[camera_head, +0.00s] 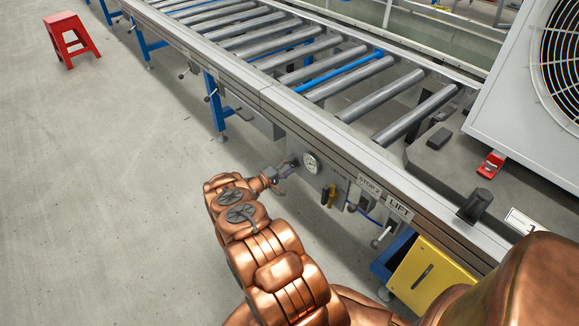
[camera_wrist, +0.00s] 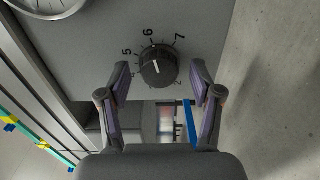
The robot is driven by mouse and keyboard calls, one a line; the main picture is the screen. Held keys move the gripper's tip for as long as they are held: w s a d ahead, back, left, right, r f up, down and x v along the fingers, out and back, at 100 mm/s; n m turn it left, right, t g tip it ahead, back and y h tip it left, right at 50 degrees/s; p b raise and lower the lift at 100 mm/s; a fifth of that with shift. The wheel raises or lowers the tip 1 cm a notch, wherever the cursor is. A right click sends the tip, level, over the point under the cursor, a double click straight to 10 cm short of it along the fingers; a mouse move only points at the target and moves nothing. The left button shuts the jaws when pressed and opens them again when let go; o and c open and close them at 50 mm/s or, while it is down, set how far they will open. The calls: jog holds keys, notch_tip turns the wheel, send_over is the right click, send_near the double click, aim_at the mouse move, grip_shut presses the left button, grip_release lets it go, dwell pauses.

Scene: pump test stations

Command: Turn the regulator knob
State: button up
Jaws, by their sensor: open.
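The regulator knob (camera_wrist: 158,69) is a dark round knob with a white pointer line, on a grey panel (camera_wrist: 190,22) in the wrist view. The printed numbers 5, 6 and 7 stand around it, and its pointer is directed near the 6. My gripper (camera_wrist: 161,78) is open, with one finger on each side of the knob. Small gaps appear between the fingertips and the knob; I cannot tell how far the tips reach in depth. In the head view my gripper (camera_head: 284,172) is at the conveyor's side panel, beside a round gauge (camera_head: 311,162). The knob is hidden there.
The roller conveyor (camera_head: 262,90) runs along the panel. Right of the gauge are a yellow item (camera_head: 331,195) and levers below the STOP 2 and LIFT labels (camera_head: 399,207). A yellow box (camera_head: 432,281) stands low. A red stool (camera_head: 71,38) stands on open floor at the upper left.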

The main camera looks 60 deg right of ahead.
jog(key=v, duration=1.2)
dwell(0.5)
